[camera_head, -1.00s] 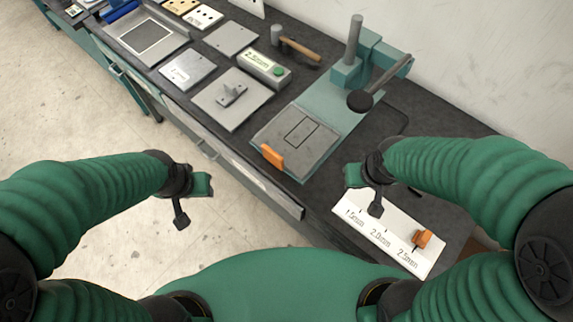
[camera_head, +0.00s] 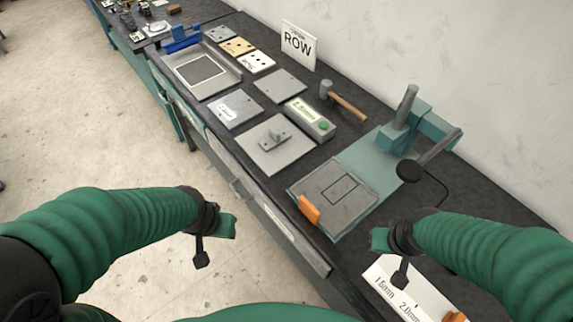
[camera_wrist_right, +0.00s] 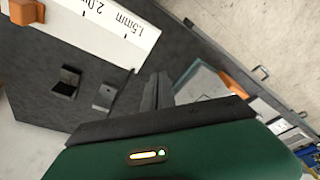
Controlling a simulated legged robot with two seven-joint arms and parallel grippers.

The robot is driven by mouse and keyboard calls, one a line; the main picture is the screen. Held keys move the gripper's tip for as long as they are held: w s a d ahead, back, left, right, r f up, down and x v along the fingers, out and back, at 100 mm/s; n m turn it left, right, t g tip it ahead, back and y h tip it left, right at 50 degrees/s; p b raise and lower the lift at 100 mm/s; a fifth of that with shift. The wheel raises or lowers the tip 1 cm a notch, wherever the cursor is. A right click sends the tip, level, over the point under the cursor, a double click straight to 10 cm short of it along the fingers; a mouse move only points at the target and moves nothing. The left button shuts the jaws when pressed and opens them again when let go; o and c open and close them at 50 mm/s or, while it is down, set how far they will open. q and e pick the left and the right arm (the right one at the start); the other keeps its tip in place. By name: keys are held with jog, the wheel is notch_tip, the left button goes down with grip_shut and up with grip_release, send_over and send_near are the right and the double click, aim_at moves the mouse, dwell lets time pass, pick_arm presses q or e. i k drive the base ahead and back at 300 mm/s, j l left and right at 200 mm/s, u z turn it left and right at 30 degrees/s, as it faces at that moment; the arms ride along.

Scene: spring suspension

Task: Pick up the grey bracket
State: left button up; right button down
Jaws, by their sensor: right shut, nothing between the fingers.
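The grey bracket (camera_head: 271,140) is a small part with an upright tab. It rests on a light grey square plate (camera_head: 281,163) in the middle of the bench. My left gripper (camera_head: 217,242) is empty, off the bench's front edge and apart from the bracket; its finger opening is unclear. My right gripper (camera_head: 388,252) is over the right part of the bench, well away from the bracket. Its fingers (camera_wrist_right: 158,92) are shut and empty in the right wrist view.
A teal press with a lever (camera_head: 428,128) and an orange-tabbed plate (camera_head: 335,195) stand right of the bracket. A green-button box (camera_head: 310,119) and a hammer (camera_head: 345,100) lie behind it. A white labelled strip (camera_head: 398,290) is below my right gripper.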

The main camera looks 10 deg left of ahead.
aim_at(275, 138)
jog(key=i+j+u, duration=0.1)
jog(key=i+j, duration=0.6)
jog(key=j, duration=0.2)
jog(key=i+j+u, duration=0.1)
jog(key=i+j, duration=0.6)
jog(key=j, duration=0.15)
